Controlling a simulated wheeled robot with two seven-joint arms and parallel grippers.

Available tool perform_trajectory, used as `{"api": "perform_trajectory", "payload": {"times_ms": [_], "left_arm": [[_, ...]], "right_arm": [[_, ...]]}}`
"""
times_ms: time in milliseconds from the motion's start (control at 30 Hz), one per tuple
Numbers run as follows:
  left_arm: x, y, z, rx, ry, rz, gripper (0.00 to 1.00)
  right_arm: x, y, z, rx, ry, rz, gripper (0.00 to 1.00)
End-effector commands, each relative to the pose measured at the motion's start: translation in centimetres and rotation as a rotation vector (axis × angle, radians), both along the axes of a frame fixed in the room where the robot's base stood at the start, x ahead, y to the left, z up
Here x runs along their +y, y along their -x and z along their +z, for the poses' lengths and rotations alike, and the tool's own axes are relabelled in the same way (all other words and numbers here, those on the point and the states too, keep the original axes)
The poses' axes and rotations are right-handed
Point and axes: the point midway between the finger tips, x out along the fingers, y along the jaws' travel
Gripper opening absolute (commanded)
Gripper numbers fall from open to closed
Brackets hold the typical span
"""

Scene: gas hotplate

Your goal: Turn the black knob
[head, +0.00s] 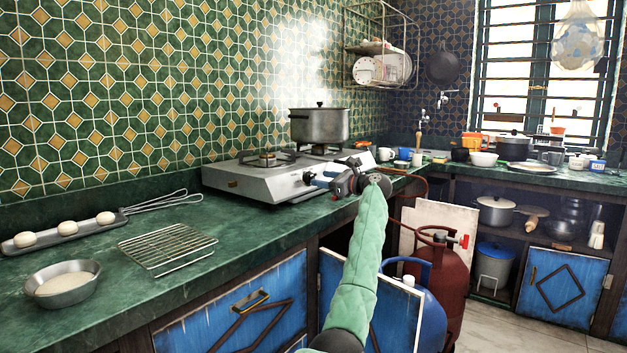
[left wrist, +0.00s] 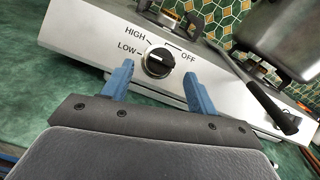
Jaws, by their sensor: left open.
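The black knob (left wrist: 158,62) sits on the pale metal front of the gas hotplate (head: 235,183), with HIGH, LOW and OFF printed around it. A light mark on the knob shows near the OFF side; its exact angle is hard to tell. My left gripper (head: 322,179) is at the hotplate's front. In the left wrist view, its two blue fingers (left wrist: 158,78) are apart, one on each side of the knob, with nothing held. I cannot tell whether they touch it. In the head view the knob is small and hard to make out by the fingers. My right gripper is out of view.
A steaming metal pot (head: 319,126) stands on the hotplate's right burner. A long dark part (left wrist: 265,95) crosses the hotplate front in the left wrist view. A wire rack (head: 167,247), a bowl (head: 63,283) and a tray with dough balls (head: 66,229) lie on the left counter.

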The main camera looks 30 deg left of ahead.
Motion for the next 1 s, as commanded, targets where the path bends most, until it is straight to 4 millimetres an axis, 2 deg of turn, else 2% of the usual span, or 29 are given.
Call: {"api": "perform_trajectory", "payload": {"times_ms": [100, 300, 667, 900, 1000], "left_arm": [[1.8, 0.0, -0.1, 0.001, -0.001, 0.001, 0.58], [3.6, -0.1, -0.1, 0.001, 0.000, 0.000, 0.58], [4.1, -0.2, -0.1, 0.001, 0.000, -0.001, 0.58], [4.1, -0.2, -0.1, 0.001, 0.001, -0.001, 0.16], [4.1, -0.2, -0.1, 0.001, 0.001, -0.001, 0.16]], "right_arm": [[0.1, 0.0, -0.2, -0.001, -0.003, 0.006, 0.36], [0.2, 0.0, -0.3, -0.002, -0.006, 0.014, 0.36], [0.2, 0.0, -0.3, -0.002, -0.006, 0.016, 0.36], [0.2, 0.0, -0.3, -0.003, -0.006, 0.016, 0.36], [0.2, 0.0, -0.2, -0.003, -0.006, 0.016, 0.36]]}}
